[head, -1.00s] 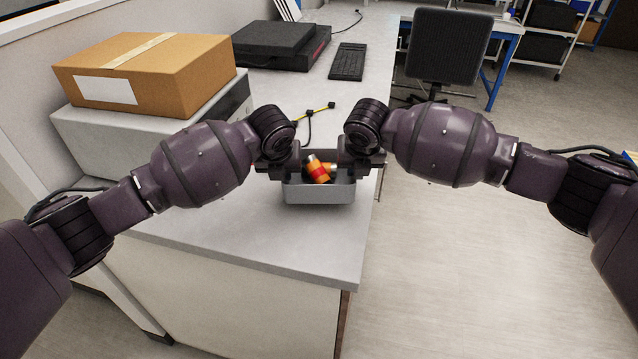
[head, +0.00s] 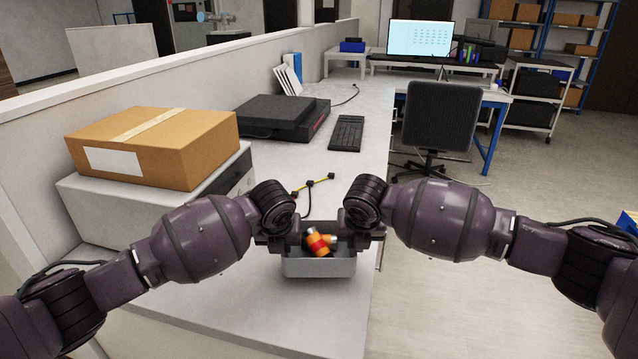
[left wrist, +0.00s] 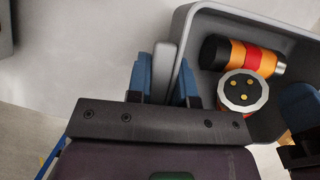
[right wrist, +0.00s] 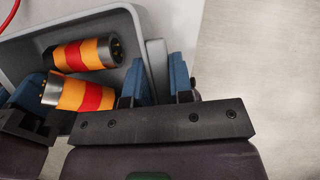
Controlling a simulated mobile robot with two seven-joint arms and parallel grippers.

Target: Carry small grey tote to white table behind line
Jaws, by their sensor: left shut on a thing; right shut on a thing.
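The small grey tote (head: 318,268) is upright over the near end of a pale white-grey table (head: 215,300). I cannot tell whether its base touches the top. Inside lie two orange cylinders with red bands (head: 318,243); they also show in the left wrist view (left wrist: 245,57) and the right wrist view (right wrist: 82,55). My left gripper (head: 280,232) is shut on the tote's left side, with its blue fingers around a grey tab in the left wrist view (left wrist: 163,75). My right gripper (head: 362,232) is shut on the opposite side in the same way.
A cardboard box (head: 155,145) sits on a grey unit left of the tote. Behind are a cable with yellow parts (head: 312,185), a black device (head: 280,117) and a keyboard (head: 347,133). A chair (head: 440,120) stands right of the table. Open floor lies at right.

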